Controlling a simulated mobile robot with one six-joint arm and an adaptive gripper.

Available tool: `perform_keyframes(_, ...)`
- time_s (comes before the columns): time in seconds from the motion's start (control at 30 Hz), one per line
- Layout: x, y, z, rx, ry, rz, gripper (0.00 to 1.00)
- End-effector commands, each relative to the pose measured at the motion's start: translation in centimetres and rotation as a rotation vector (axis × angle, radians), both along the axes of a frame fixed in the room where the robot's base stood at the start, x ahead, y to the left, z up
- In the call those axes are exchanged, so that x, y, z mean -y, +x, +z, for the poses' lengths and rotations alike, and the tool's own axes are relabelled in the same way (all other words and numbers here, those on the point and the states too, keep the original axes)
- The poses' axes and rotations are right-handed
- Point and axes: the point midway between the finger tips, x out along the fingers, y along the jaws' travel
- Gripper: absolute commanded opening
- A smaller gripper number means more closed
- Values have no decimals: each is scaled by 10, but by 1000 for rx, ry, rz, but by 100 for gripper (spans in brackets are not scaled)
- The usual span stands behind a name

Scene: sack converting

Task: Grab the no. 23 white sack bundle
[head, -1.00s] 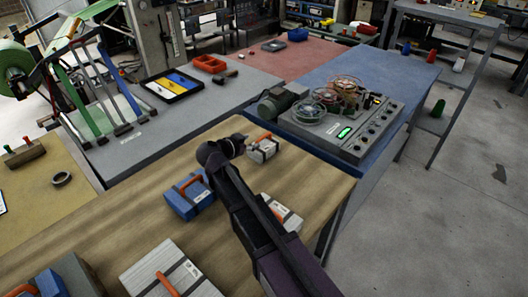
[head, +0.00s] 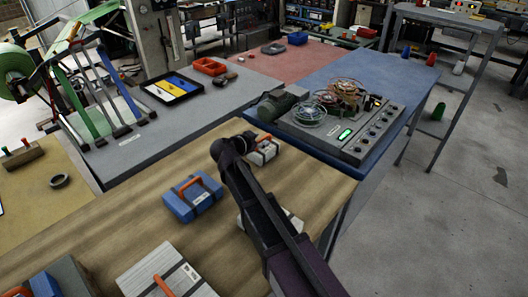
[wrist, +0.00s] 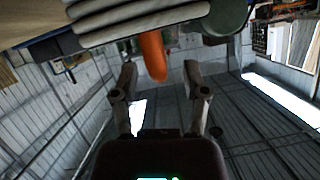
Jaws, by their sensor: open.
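Several sack bundles with orange handles lie on the wooden table (head: 110,232). A white bundle (head: 266,153) sits at the table's far edge, partly behind my arm's end. Another white bundle (head: 293,219) is mostly hidden by my arm. A large white bundle (head: 160,272) lies at the front. The labels are too small to read, so I cannot tell which is no. 23. In the wrist view, my gripper (wrist: 160,78) is open and empty. A pale layered bundle (wrist: 135,18) with an orange handle (wrist: 153,55) is just beyond the fingertips, the handle lined up between them.
A blue bundle (head: 193,197) lies left of my arm. Beyond the table, a blue bench (head: 395,78) carries a grey machine with reels (head: 345,128). A grey bench (head: 135,145) holds a framed tray (head: 173,87). Bare wood lies between the bundles.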

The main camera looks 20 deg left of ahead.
Motion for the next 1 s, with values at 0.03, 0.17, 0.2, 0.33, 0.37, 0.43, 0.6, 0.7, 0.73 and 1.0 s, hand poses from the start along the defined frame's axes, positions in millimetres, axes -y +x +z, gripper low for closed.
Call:
perform_keyframes(0.03, 2, 7, -2, 0, 0, -1, 58)
perform_keyframes(0.17, 6, 19, -8, 0, 0, -1, 58)
perform_keyframes(0.2, 7, 21, -9, 0, 0, -1, 58)
perform_keyframes(0.33, 8, 25, -10, 0, 0, 1, 58)
perform_keyframes(0.37, 8, 25, -10, 0, 0, 1, 58)
perform_keyframes(0.43, 9, 25, -9, 0, 0, 1, 58)
perform_keyframes(0.6, 9, 25, -9, 0, 0, 1, 58)
perform_keyframes(0.7, 8, 25, -9, 0, 0, 1, 58)
perform_keyframes(0.73, 8, 25, -9, 0, 0, 1, 58)
perform_keyframes(1.0, 8, 24, -9, 0, 0, 1, 17)
